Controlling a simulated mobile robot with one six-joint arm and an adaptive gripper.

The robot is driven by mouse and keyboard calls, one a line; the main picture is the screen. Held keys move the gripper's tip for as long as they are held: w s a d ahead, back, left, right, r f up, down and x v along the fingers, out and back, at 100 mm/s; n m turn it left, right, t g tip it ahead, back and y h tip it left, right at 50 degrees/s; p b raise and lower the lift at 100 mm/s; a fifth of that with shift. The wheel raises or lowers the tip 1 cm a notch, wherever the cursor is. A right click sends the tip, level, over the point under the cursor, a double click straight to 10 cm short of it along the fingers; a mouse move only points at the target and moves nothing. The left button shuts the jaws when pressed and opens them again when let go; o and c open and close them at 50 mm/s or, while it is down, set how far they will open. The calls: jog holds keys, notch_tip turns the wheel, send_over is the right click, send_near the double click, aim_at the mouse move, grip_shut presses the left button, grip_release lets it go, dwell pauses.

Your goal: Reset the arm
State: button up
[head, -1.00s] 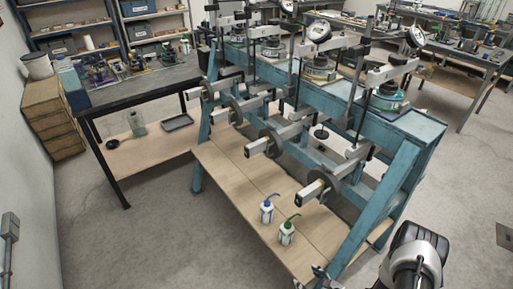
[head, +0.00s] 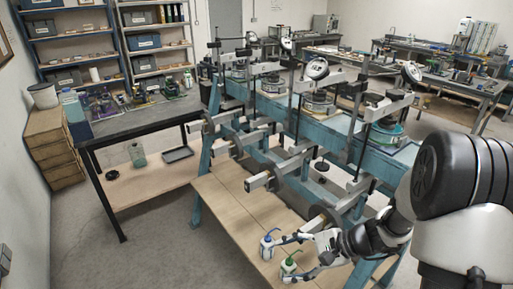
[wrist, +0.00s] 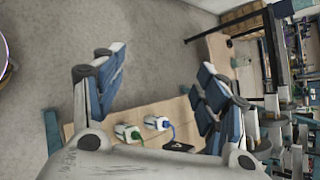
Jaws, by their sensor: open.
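My gripper (head: 284,258) is open at the front end of the lever-frame bench, just above the low wooden shelf. My arm reaches in from the right. In the wrist view the two fingers are spread wide, with nothing between the tips (wrist: 162,66). A white bottle with a blue spout (head: 267,248) and one with a green spout (head: 288,268) stand on the shelf. In the head view the fingers overlap both bottles. The wrist view shows the green-spout bottle (wrist: 127,132) and the blue-spout bottle (wrist: 157,123) beyond the palm. I cannot tell whether the fingers touch them.
The blue lever frame (head: 330,140) carries several weighted lever arms jutting out above the wooden shelf (head: 228,212). A dark-topped table (head: 145,118) stands to its left. Bare concrete floor (head: 165,225) lies between the left wall and the frame.

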jog(key=s+a+r+n+g+h, duration=0.15)
jog(key=s+r+n+h, duration=0.35)
jog(key=s+r+n, duration=0.5)
jog(key=s+d+r+n+t+h, duration=0.2)
jog(key=s+d+r+h, duration=0.3)
jog(key=s+r, duration=0.3)
jog(key=s+d+t, duration=0.1)
jog(key=s, duration=0.2)
jog(key=shift+d+r+n+t, duration=0.2)
jog(key=shift+n+t, duration=0.15)
jog(key=shift+n, duration=0.05)
